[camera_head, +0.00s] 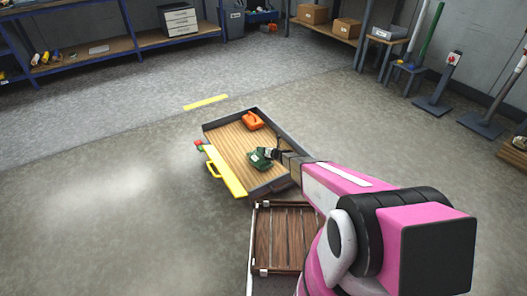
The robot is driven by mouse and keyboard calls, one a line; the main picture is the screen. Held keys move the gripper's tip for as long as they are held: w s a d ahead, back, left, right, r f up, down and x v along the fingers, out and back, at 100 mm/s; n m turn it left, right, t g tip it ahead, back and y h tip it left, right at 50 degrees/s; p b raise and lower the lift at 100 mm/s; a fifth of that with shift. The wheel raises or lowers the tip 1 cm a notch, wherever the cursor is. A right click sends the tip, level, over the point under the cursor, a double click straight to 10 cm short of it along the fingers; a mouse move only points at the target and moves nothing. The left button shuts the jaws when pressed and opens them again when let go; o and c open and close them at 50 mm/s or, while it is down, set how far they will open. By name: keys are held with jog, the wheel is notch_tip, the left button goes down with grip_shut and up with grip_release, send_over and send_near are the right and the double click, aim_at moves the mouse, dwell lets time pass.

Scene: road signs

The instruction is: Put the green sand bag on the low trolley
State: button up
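The low trolley (226,142) stands on the floor in the middle of the view. It has a wooden deck, a dark raised rim and a yellow bar with a handle along its left side. The green sand bag (260,160) shows over the near right part of the deck. I cannot tell if it rests on the deck or is slightly above it. My gripper (272,154) is at the bag's right side, reaching in over the right rim. Its fingers are dark and small, and partly lost against the bag, so their opening does not show.
An orange bag-like object (252,121) lies at the deck's far end. A slatted wooden piece with a pale frame (285,238) stands close in front of the trolley. Shelves (110,46) line the back wall, and posts on dark bases (433,105) stand at right. Floor at left is clear.

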jog(key=shift+r, duration=0.1)
jog(key=shift+s+d+r, duration=0.15)
jog(key=shift+s+d, duration=0.1)
jog(key=v, duration=1.1)
jog(key=s+d+r+n+g+h, duration=0.2)
jog(key=s+r+n+g, duration=0.5)
jog(key=s+r+n, duration=1)
jog(key=s+d+r+n+g+h, duration=0.2)
jog(key=s+d+r+n+h, duration=0.6)
jog(key=d+n, duration=0.5)
jog(key=s+r+n, duration=0.1)
jog(key=n, duration=0.1)
jog(key=shift+r+n+h, duration=0.25)
jog(key=shift+n+h, duration=0.05)
jog(key=shift+h, duration=0.1)
jog(key=shift+s+a, duration=0.1)
jog(key=shift+a, duration=0.05)
